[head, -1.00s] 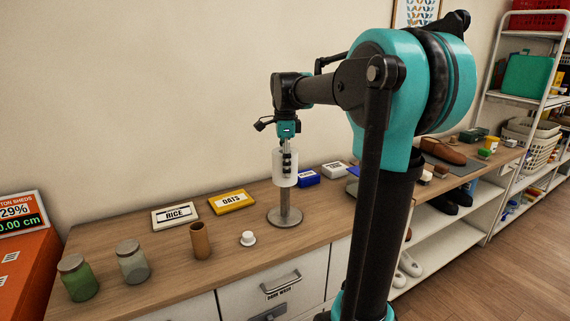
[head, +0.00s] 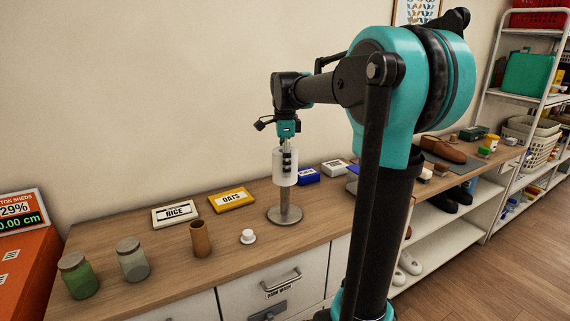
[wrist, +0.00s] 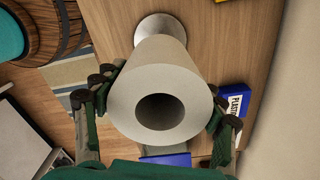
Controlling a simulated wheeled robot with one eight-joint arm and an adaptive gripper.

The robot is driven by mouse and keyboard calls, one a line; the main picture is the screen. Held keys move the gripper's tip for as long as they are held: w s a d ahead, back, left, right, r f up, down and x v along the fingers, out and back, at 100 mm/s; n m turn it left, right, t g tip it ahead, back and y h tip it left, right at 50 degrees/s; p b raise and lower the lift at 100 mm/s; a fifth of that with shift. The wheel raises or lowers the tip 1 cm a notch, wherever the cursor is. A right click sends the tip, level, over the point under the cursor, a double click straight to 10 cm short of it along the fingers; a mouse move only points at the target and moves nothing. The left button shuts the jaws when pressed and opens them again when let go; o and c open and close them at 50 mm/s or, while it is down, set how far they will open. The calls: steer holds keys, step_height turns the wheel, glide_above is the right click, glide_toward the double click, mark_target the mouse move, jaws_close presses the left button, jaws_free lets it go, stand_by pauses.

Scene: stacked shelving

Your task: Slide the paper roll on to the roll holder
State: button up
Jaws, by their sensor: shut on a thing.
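The white paper roll (head: 279,168) is upright in the grasp of my gripper (head: 287,160), over the roll holder. In the wrist view the roll (wrist: 194,102) shows end-on with a dark open core, between the fingers of my gripper (wrist: 163,108). The roll holder (head: 291,206) is a grey post on a round base on the counter. Its post shows directly below the roll; its base (wrist: 158,24) shows past the roll's far end in the wrist view. No post tip shows in the core, so I cannot tell whether the post is inside.
The RICE box (head: 175,214), yellow OATS box (head: 231,200), brown tube (head: 200,240) and white cap (head: 248,237) are left of the holder. Blue (head: 307,177) and white boxes (head: 334,168) stand behind right. Two jars (head: 132,261) stand at the front left.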

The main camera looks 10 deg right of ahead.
mark_target(285, 191)
steer(key=shift+f, duration=5.05)
stand_by(3.0)
